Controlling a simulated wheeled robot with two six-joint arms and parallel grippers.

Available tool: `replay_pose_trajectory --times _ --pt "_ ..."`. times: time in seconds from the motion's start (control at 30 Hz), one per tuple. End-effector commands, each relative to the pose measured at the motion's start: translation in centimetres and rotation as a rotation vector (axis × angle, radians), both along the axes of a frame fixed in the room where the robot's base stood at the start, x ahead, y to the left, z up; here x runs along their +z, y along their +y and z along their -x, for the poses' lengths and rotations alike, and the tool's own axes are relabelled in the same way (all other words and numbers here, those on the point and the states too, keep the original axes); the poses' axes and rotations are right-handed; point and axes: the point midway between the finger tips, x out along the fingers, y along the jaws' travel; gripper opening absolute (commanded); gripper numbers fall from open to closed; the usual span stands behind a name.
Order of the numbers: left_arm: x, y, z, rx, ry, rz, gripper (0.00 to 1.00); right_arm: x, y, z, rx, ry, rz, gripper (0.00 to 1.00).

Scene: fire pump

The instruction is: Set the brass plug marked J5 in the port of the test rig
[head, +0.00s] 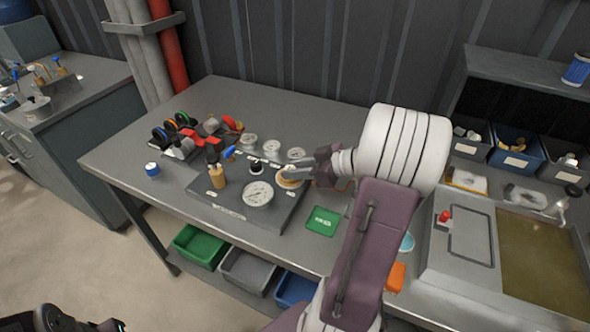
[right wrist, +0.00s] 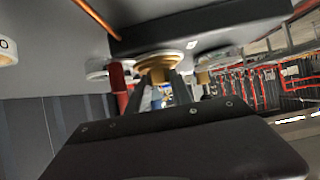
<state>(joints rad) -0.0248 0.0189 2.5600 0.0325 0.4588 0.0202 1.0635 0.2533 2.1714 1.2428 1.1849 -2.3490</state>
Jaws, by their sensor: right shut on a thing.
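The test rig (head: 238,211) is a low grey sloped block on the bench with white gauges, black fittings and an upright brass fitting (head: 217,178). My right gripper (head: 292,173) reaches in from the right over the rig's right end. It is shut on a round brass plug (head: 289,182), which also shows in the right wrist view (right wrist: 158,64) between the finger tips (right wrist: 160,84). I cannot read a J5 mark on it. I cannot tell whether the plug touches the rig, and the port under it is hidden.
A green card (head: 322,221) lies right of the rig. Bins (head: 200,246) sit on the lower shelf. A sink unit (head: 465,238) is at right.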

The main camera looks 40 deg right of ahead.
Motion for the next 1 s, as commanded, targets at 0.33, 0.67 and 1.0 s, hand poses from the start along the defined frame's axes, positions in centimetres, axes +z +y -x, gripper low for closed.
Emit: replay_pose_trajectory --times 0.33,0.67,1.0 --pt "-0.5 0.0 0.0 0.000 0.000 0.000 0.36 -0.3 0.0 0.0 0.000 -0.002 0.002 0.00" --pt "-0.5 0.0 0.0 0.000 0.000 0.000 0.36 -0.2 0.0 0.0 0.001 -0.001 0.002 0.35" --pt "0.2 0.0 0.0 0.000 0.000 0.000 0.36 1.7 -1.5 2.6 -0.005 -0.002 0.003 0.35"
